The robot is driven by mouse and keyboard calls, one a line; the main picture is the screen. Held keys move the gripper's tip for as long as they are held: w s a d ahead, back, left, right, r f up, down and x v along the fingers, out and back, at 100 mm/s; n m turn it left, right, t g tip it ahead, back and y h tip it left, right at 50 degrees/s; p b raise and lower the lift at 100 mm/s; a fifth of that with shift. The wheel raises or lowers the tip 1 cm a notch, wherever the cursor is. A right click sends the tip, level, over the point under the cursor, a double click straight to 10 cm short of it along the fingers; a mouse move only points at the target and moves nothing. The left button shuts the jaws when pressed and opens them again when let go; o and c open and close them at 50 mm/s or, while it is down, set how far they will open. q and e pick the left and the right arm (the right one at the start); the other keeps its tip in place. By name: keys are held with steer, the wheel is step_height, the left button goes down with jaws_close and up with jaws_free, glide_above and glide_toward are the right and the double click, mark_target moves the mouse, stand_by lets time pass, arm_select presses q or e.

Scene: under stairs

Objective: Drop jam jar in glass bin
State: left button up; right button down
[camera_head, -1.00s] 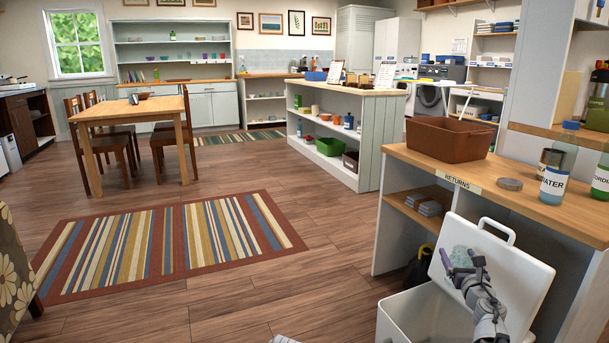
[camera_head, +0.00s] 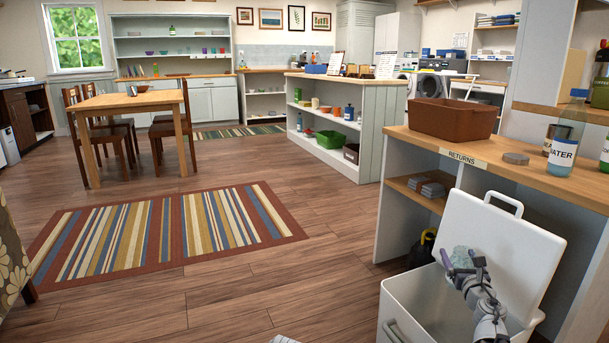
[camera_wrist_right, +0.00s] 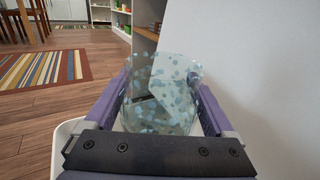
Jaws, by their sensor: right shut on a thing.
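My right gripper (camera_head: 463,261) is shut on a clear jar with pale blue speckles (camera_head: 461,254), which I take as the jam jar. In the right wrist view the jar (camera_wrist_right: 160,105) sits between the two purple fingers, and I see through it. A white bin (camera_head: 412,305) stands at the lower right of the head view with its lid (camera_head: 510,245) tilted up and open. No label shows on it. The gripper and jar appear over the bin's opening, in front of the raised lid; their exact height is unclear. My left gripper is not in view.
A wooden counter marked RETURNS (camera_head: 468,158) stands behind the bin, with a brown tub (camera_head: 452,120) and a water bottle (camera_head: 561,155) on it. A dark object with yellow (camera_head: 424,248) is beside the bin. The floor by the striped rug (camera_head: 165,235) is clear.

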steer(key=shift+f, duration=0.55)
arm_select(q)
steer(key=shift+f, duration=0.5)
arm_select(e)
jaws_free()
steer(key=s+a, duration=0.1)
steer(key=s, duration=0.6)
steer(key=shift+s, duration=0.4)
steer(key=shift+w, duration=0.1)
